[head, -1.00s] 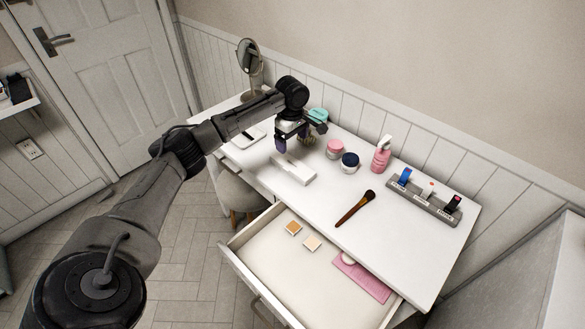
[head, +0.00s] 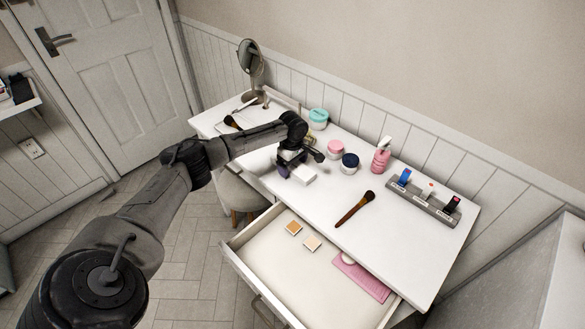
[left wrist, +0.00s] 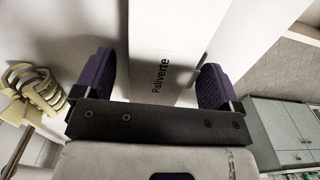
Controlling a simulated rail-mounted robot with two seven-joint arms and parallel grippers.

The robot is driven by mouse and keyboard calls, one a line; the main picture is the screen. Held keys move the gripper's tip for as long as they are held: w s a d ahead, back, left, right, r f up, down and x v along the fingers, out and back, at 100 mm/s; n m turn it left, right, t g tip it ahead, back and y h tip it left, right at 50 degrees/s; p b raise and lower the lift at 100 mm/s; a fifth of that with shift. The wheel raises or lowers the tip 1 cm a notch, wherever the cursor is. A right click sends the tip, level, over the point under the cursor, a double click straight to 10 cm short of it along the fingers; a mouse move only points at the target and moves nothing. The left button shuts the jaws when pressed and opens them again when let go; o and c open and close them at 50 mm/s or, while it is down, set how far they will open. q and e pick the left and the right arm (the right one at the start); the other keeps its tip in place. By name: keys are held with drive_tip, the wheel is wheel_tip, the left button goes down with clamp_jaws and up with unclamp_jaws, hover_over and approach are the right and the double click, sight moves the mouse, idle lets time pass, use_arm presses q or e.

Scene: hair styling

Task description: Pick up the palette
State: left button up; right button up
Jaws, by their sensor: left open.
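The palette (head: 303,178) looks like a long white box lying on the white desk, left of the middle. My left gripper (head: 299,164) is right at it in the head view and hides much of it. In the left wrist view the palette (left wrist: 160,35), lettered "Paliverte", lies between the two purple finger pads of my left gripper (left wrist: 155,85). The jaws are open, with a gap visible on both sides of the box. I cannot tell whether a pad touches it. My right gripper is not in view.
Behind the gripper stand turquoise (head: 318,118), pink (head: 335,149) and navy (head: 350,161) jars. A pink bottle (head: 381,158), a brush (head: 355,208) and a grey holder (head: 424,200) are to the right. The open drawer (head: 285,270) juts out in front. A round mirror (head: 250,60) stands at the back.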

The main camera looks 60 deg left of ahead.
use_arm(q)
drive_tip(key=shift+f, duration=0.25)
drive_tip(key=c, duration=1)
drive_tip(key=shift+r, duration=0.1)
drive_tip(key=shift+c, duration=0.2)
